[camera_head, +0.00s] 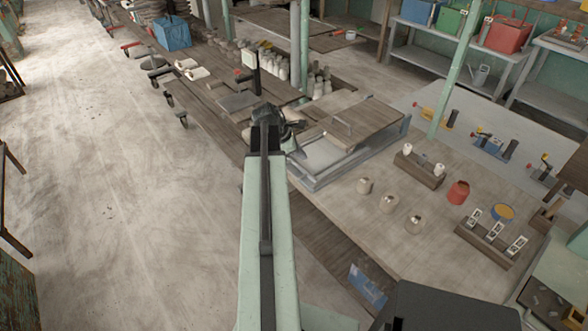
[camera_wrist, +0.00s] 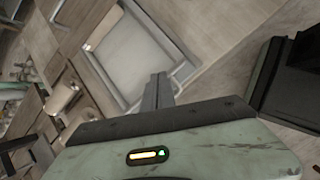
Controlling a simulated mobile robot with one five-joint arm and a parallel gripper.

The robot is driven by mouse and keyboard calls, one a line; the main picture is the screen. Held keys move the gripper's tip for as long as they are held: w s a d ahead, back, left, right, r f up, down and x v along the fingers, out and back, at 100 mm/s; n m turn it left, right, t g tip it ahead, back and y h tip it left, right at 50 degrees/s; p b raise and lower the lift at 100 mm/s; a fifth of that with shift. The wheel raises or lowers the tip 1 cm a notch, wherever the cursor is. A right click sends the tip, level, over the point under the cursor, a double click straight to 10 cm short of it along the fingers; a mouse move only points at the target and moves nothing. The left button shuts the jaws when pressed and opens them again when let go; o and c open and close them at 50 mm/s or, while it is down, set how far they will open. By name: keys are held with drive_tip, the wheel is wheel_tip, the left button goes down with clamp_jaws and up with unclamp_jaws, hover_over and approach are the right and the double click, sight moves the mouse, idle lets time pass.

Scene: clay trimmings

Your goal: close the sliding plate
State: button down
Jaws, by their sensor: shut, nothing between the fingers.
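A wooden sliding plate (camera_head: 375,122) with a raised handle (camera_head: 342,124) lies across the far right part of a grey-framed trough (camera_head: 352,163) on the bench. The near left part of the trough is uncovered and shows a pale interior (camera_head: 318,155). In the wrist view the pale interior (camera_wrist: 137,62) lies beyond my fingers, with a brown wooden surface (camera_wrist: 85,22) at upper left that may be the plate. My gripper (camera_head: 295,127) is shut and empty at the trough's left side. Its fingers also show in the wrist view (camera_wrist: 157,78), and I cannot tell whether they touch the frame.
Several small pots (camera_head: 388,204), a red jar (camera_head: 458,192) and wooden racks (camera_head: 490,243) stand on the bench to the right. A green post (camera_head: 455,70) rises behind the trough. A dark upright (camera_head: 250,66) stands behind my gripper. The floor at left is clear.

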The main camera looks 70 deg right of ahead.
drive_tip(key=w+a+f+n+g+h+b, duration=0.1)
drive_tip(key=w+a+f+n+h+b, duration=0.1)
drive_tip(key=w+a+n+h+b, duration=0.3)
drive_tip(key=n+y+b, duration=0.1)
drive_tip(key=y+b, duration=0.1)
drive_tip(key=b, duration=0.4)
approach(301, 169)
drive_tip(key=x, duration=0.4)
drive_tip(key=shift+f, duration=0.55)
drive_tip(key=shift+s+d+f+b, duration=0.3)
drive_tip(key=shift+s+d+b, duration=0.1)
drive_tip(key=shift+b, duration=0.1)
drive_tip(key=shift+d, duration=0.1)
drive_tip(key=shift+d, duration=0.1)
